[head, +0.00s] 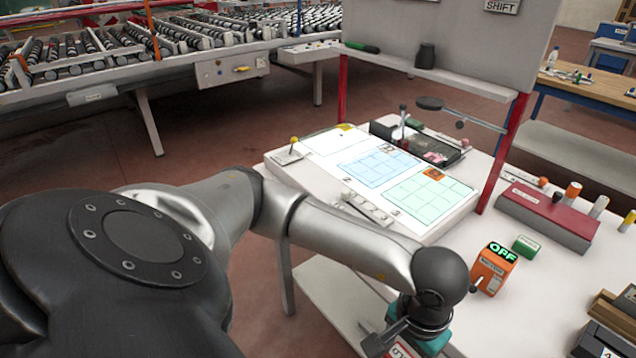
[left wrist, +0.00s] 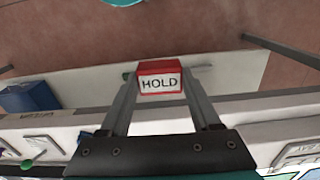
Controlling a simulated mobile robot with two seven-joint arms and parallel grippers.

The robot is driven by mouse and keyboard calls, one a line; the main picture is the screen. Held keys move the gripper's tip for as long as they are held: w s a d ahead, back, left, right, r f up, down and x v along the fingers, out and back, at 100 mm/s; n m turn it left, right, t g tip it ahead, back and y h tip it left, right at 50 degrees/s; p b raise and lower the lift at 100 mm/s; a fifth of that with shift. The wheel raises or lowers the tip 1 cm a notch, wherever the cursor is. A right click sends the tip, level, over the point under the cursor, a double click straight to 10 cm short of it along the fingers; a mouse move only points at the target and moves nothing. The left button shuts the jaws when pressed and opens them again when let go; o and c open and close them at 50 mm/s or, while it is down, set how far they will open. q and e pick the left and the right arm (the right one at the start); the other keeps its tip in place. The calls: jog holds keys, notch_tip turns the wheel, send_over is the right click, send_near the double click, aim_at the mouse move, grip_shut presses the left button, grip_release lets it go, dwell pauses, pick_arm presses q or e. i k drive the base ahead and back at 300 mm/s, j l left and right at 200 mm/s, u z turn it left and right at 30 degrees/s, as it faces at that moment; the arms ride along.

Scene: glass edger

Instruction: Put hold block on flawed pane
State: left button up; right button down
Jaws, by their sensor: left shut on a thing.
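The hold block (left wrist: 160,80), red with a white face reading HOLD, is between the fingertips of my left gripper (left wrist: 160,90) in the left wrist view. The gripper is shut on it. In the head view my left gripper (head: 396,343) is at the bottom, by the table's front edge, with part of the red-and-white block (head: 403,350) showing below. The lit board (head: 462,208) carries a blue-lined sheet (head: 378,168) and a green-lined sheet (head: 430,198). I cannot tell which area holds a flawed pane. My right gripper is out of view.
An orange box reading OFF (head: 494,268) stands right of my left wrist, near a small green block (head: 527,245). A red case (head: 546,216) lies behind. A red post (head: 503,150) and a shelf (head: 440,75) rise behind the board. A roller conveyor (head: 200,45) is at the back left.

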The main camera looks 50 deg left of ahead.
aim_at(321, 143)
jog(key=j, duration=0.55)
jog(key=i+j+u, duration=0.1)
jog(key=j, duration=0.95)
jog(key=i+j+u, duration=0.1)
jog(key=j, duration=0.45)
jog(key=i, duration=0.55)
